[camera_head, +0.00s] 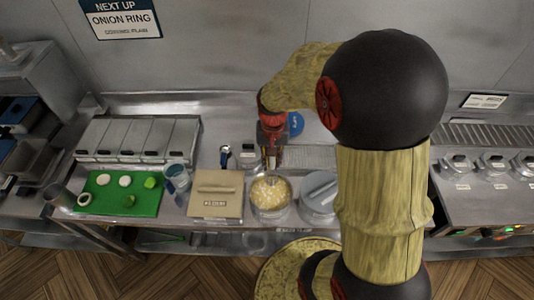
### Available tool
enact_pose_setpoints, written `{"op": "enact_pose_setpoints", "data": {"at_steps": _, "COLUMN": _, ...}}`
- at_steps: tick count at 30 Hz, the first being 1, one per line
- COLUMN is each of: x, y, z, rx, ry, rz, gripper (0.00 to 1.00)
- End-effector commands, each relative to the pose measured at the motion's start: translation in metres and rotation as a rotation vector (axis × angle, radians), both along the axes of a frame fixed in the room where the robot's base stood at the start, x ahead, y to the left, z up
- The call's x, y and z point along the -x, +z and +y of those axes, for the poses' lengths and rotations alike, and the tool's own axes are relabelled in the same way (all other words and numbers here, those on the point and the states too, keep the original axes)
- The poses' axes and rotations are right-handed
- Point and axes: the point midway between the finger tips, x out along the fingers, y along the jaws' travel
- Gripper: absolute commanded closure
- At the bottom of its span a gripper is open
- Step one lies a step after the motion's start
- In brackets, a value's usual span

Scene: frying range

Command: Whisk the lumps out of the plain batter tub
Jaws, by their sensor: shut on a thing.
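A round tub of pale yellow, lumpy-looking batter (270,193) stands open on the steel counter near its front edge, in the middle of the head view. My gripper (271,160) points down right above the tub's back part. It is shut on a slim upright thing that looks like the whisk; its lower end is over or in the batter, and I cannot tell which. The fingers and the handle are small and blurred. A square tan lidded tub (216,184) stands just left, and a round grey lidded tub (319,190) just right. Their labels are unreadable.
A green board (118,207) with onion pieces lies left, beside a clear cup (177,176). A row of steel lidded bins (137,138) stands behind. My arm hides the counter's right-middle part.

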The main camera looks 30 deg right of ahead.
Motion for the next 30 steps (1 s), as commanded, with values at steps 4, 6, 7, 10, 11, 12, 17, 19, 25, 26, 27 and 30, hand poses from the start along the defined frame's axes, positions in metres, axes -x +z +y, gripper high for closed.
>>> {"op": "enact_pose_setpoints", "data": {"at_steps": 4, "x": 0.000, "y": -0.009, "z": 0.000, "rx": -0.001, "ry": 0.000, "rz": 0.001, "gripper": 1.00}}
{"op": "enact_pose_setpoints", "data": {"at_steps": 6, "x": 0.000, "y": -0.014, "z": 0.000, "rx": -0.001, "ry": 0.000, "rz": 0.001, "gripper": 1.00}}
{"op": "enact_pose_setpoints", "data": {"at_steps": 7, "x": 0.000, "y": -0.016, "z": 0.000, "rx": -0.001, "ry": 0.000, "rz": 0.001, "gripper": 1.00}}
{"op": "enact_pose_setpoints", "data": {"at_steps": 10, "x": 0.000, "y": -0.025, "z": 0.000, "rx": -0.001, "ry": 0.000, "rz": 0.001, "gripper": 1.00}}
{"op": "enact_pose_setpoints", "data": {"at_steps": 11, "x": 0.000, "y": -0.028, "z": 0.000, "rx": -0.001, "ry": 0.000, "rz": 0.001, "gripper": 1.00}}
{"op": "enact_pose_setpoints", "data": {"at_steps": 12, "x": 0.000, "y": -0.032, "z": 0.000, "rx": -0.001, "ry": 0.000, "rz": 0.001, "gripper": 1.00}}
{"op": "enact_pose_setpoints", "data": {"at_steps": 17, "x": 0.000, "y": -0.046, "z": 0.000, "rx": 0.000, "ry": 0.000, "rz": 0.000, "gripper": 1.00}}
{"op": "enact_pose_setpoints", "data": {"at_steps": 19, "x": 0.000, "y": -0.052, "z": 0.000, "rx": -0.001, "ry": 0.000, "rz": 0.001, "gripper": 1.00}}
{"op": "enact_pose_setpoints", "data": {"at_steps": 25, "x": 0.000, "y": -0.070, "z": 0.000, "rx": 0.000, "ry": 0.000, "rz": 0.000, "gripper": 1.00}}
{"op": "enact_pose_setpoints", "data": {"at_steps": 26, "x": 0.000, "y": -0.072, "z": 0.000, "rx": 0.000, "ry": 0.000, "rz": 0.000, "gripper": 1.00}}
{"op": "enact_pose_setpoints", "data": {"at_steps": 27, "x": 0.000, "y": -0.076, "z": 0.000, "rx": 0.000, "ry": 0.000, "rz": 0.000, "gripper": 1.00}}
{"op": "enact_pose_setpoints", "data": {"at_steps": 30, "x": 0.000, "y": -0.085, "z": 0.000, "rx": 0.000, "ry": 0.000, "rz": 0.000, "gripper": 1.00}}
